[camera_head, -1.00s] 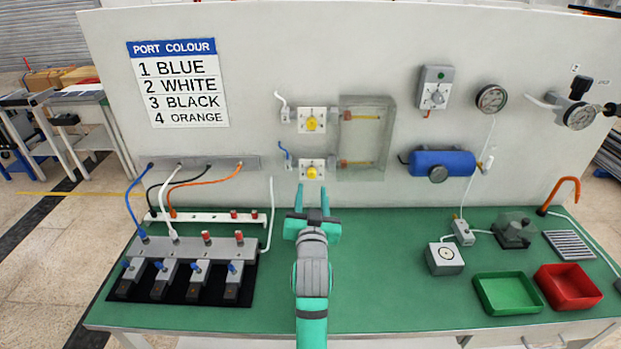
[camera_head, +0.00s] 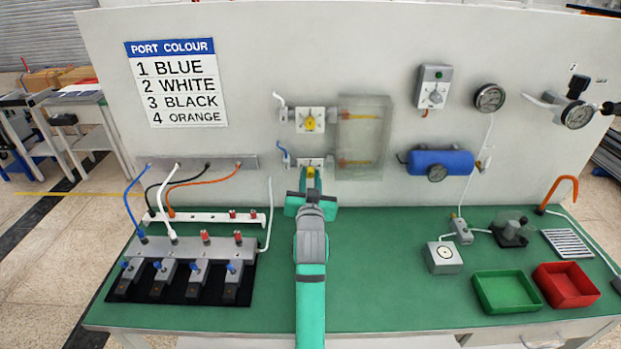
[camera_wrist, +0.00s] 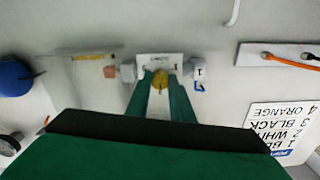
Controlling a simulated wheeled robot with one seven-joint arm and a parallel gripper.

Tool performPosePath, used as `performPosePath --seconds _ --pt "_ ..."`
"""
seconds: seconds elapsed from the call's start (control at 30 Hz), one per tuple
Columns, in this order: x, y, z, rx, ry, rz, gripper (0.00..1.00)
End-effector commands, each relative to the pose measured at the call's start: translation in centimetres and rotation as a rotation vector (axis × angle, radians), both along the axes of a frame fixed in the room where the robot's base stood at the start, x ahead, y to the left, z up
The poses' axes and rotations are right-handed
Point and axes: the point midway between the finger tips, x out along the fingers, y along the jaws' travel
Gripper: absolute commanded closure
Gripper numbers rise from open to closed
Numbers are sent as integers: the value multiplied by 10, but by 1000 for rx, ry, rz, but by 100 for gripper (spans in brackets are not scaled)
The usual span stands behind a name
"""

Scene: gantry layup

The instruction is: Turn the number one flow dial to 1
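The lower flow dial, a yellow knob (camera_wrist: 160,78) on a white plate (camera_wrist: 158,64) marked 1, has a blue tube (camera_head: 284,152) at its left in the head view. My gripper (camera_head: 311,178) reaches it from the front. In the wrist view, which is upside down, its two green fingers (camera_wrist: 160,88) lie against either side of the knob, so it looks shut on it. The dial's setting is hidden or too small to read. The upper dial (camera_head: 310,123), also yellow, sits above with a white tube.
A clear box (camera_head: 362,138) stands out from the panel just right of the dials. A blue tank (camera_head: 441,162) and gauges are farther right. The port colour sign (camera_head: 180,85) hangs upper left.

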Motion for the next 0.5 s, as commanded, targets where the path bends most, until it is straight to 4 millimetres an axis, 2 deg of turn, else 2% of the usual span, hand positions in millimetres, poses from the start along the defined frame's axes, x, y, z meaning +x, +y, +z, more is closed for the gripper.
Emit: performPosePath --seconds 0.27,0.5 --pt "0 0 0 -10 0 0 100" --pt "0 -1 0 -95 1 -2 100"
